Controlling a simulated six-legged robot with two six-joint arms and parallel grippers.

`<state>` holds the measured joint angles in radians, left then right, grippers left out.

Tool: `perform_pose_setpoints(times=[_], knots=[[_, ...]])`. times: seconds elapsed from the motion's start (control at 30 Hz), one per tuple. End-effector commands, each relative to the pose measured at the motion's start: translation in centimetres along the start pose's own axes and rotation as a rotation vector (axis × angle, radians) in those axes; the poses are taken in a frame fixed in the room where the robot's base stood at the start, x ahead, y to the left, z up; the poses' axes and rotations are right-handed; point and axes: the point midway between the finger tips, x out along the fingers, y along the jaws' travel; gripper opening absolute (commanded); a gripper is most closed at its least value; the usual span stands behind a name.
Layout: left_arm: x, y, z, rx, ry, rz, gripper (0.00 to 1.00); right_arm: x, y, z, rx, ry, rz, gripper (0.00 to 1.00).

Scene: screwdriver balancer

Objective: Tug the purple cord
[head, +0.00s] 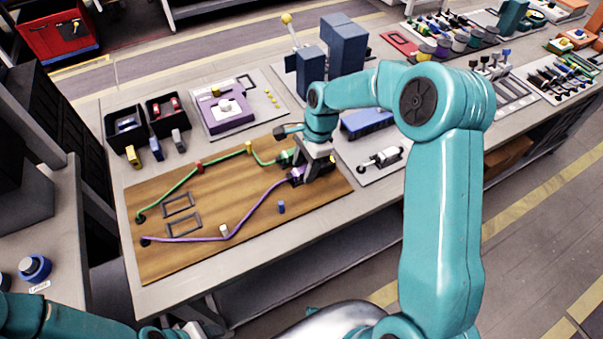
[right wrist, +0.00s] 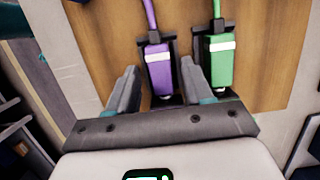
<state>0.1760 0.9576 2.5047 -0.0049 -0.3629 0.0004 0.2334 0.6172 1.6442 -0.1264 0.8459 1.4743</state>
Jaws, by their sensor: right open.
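The purple cord (head: 215,239) runs across a wooden board (head: 160,265) from a dark end at the left to a purple plug at the right. In the right wrist view the purple plug (right wrist: 160,72) sits in a black holder, with the purple cord (right wrist: 150,14) leaving its far end. My right gripper (right wrist: 159,68) is open, its fingers on either side of the plug with gaps visible. In the head view my right gripper (head: 305,168) hides part of the plug. My left arm is at the bottom left; its gripper is cut off at the frame edge.
A green cord (head: 180,184) runs behind the purple one, and its green plug (right wrist: 220,65) stands just right of the purple plug in the right wrist view. A white peg (head: 224,230) and blue peg (head: 281,207) stand near the purple cord. Black bins (head: 127,128) are behind.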

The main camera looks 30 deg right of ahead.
Motion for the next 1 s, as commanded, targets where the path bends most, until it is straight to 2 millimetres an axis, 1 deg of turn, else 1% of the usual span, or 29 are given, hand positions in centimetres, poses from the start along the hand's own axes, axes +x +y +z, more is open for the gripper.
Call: perform_pose_setpoints(times=[0.03, 0.07, 0.1, 0.17, 0.2, 1.0], knots=[[-0.02, 0.01, -0.01, 0.000, 0.000, 0.000, 0.51, 0.00, 0.00, 0.01, 0.000, 0.000, 0.001, 0.45], [-0.02, 0.01, -0.01, 0.000, 0.000, 0.000, 0.51, 0.00, 0.01, 0.01, 0.000, 0.000, 0.001, 0.35], [-0.02, 0.01, -0.01, 0.000, 0.000, 0.000, 0.51, 0.00, 0.01, 0.00, 0.000, 0.000, 0.001, 0.22], [-0.02, 0.01, -0.01, 0.000, 0.000, 0.000, 0.51, 0.01, 0.02, 0.00, 0.000, 0.000, 0.001, 0.02], [-0.01, 0.01, -0.01, 0.000, 0.000, 0.000, 0.51, 0.01, 0.02, -0.01, 0.000, 0.000, 0.001, 0.00], [0.00, 0.00, 0.00, 0.000, 0.000, 0.000, 0.51, 0.19, 0.09, 0.48, 0.000, -0.004, 0.004, 0.00]])
